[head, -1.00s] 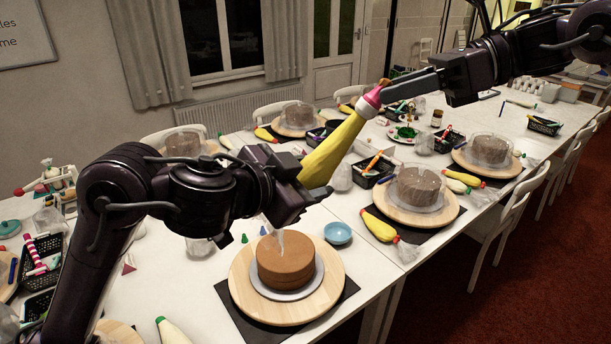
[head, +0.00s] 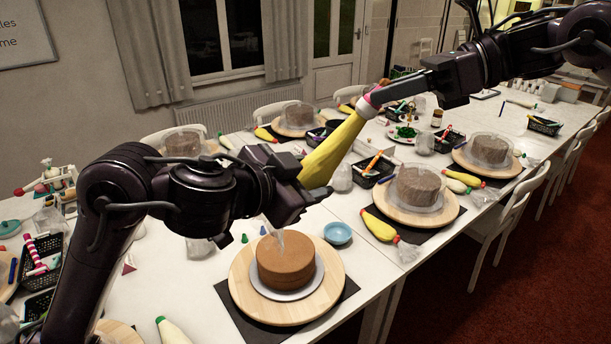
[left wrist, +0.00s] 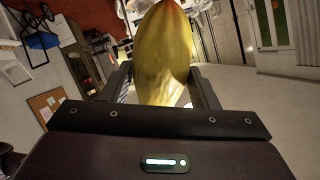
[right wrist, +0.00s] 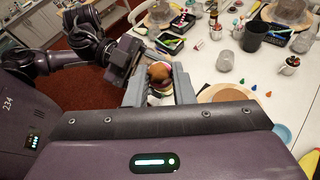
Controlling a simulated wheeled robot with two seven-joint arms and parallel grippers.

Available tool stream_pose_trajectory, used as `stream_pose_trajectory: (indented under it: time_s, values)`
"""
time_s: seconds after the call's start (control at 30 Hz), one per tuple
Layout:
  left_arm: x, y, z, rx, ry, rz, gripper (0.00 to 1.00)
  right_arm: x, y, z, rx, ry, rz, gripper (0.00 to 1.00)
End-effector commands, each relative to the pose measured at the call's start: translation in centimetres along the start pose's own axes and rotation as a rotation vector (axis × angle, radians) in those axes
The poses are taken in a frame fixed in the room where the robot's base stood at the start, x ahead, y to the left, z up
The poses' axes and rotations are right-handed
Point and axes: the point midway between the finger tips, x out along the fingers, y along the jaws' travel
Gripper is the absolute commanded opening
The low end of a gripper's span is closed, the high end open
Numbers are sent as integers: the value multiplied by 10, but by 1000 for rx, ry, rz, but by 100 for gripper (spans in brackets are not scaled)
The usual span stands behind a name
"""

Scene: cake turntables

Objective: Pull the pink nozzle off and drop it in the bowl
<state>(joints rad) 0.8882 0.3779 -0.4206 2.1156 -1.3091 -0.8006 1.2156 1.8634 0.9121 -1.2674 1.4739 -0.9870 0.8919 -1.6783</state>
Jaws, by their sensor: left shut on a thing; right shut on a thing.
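My left gripper (head: 308,203) is shut on the lower end of a yellow piping bag (head: 335,150), held tilted up to the right above the table. The bag also fills the middle of the left wrist view (left wrist: 165,55). The pink nozzle (head: 371,101) is at the bag's upper tip. My right gripper (head: 378,97) is shut on it and hides part of it. In the right wrist view a rounded orange-brown end (right wrist: 160,72) shows between the fingers. The blue bowl (head: 338,233) stands on the table below, and looks empty.
A brown cake (head: 285,262) on a wooden turntable (head: 325,300) stands in front, left of the bowl. Small coloured nozzles (head: 245,239) lie behind the cake. More cakes, bags and black baskets (head: 372,172) fill the table behind.

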Motion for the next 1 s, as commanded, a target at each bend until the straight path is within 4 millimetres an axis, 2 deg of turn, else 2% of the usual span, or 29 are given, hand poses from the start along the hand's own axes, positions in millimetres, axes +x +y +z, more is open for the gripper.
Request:
stream_pose_trajectory:
  time_s: [0.2,0.23,0.3,1.0]
  values:
    - [0,-1,-1,-2,1,-2,43,0,0,1,-1,0,1,0]
    - [0,-1,-1,-2,1,-2,53,-1,0,1,-1,1,1,0]
    - [0,-1,-1,-2,1,-2,47,-1,0,1,-1,0,1,0]
    - [0,-1,-1,-1,2,-2,47,-34,0,24,-1,0,-1,0]
